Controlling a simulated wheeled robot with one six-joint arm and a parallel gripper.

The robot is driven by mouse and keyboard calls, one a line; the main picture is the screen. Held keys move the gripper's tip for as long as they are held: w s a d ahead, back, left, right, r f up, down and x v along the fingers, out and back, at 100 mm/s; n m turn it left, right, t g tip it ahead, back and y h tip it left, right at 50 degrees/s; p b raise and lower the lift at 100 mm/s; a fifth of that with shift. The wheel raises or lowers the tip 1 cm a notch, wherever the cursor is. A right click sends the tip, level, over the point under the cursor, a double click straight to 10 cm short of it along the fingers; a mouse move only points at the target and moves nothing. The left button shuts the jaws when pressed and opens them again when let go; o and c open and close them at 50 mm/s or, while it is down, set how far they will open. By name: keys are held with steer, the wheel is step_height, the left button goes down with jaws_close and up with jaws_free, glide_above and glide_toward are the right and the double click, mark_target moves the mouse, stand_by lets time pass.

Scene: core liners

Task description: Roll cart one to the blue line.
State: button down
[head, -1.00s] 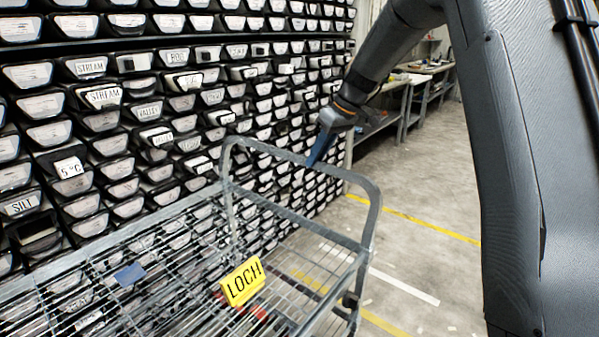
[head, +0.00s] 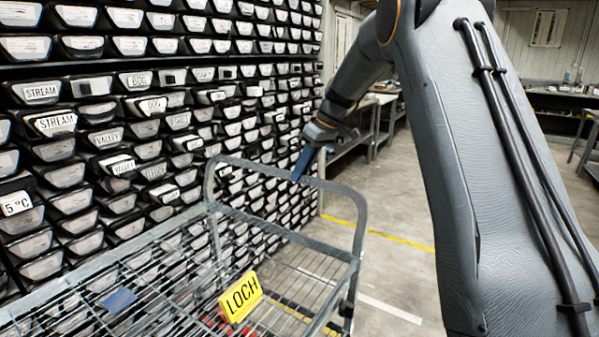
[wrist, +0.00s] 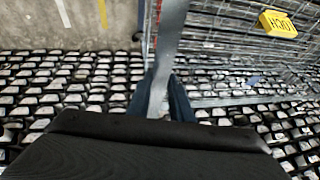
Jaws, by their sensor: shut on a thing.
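A grey wire cart (head: 285,285) stands in front of me in the head view, with a raised tubular handle (head: 345,188) at its far end. A yellow sign reading LOCH (head: 241,297) sits on it, and the sign also shows in the wrist view (wrist: 279,23). My gripper (head: 303,165) has its blue fingers on the handle's top bar. In the wrist view the bar (wrist: 170,45) runs between the fingers of my gripper (wrist: 165,98), which is shut on it. I see no number on the cart. No blue line shows on the floor.
A tall rack of labelled core liners (head: 120,130) stands close along the cart's left side. Yellow (head: 400,240) and white (head: 390,308) lines mark the floor. Workbenches (head: 375,130) stand along the back. Open floor lies beyond and right of the cart.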

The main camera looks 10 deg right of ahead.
steer(key=shift+w+d+r, duration=0.15)
steer(key=shift+w+d, duration=0.2)
steer(key=shift+d, duration=0.15)
steer(key=c, duration=1.8)
jaws_free()
steer(key=shift+w+d, duration=0.1)
steer(key=shift+d, duration=0.15)
steer(key=shift+o, duration=1.1)
steer(key=shift+d, duration=0.2)
steer(key=shift+a, duration=0.3)
steer(key=b+v, duration=0.1)
steer(key=v, duration=0.6)
steer(key=shift+s+d+r, duration=0.25)
steer(key=shift+r, duration=0.05)
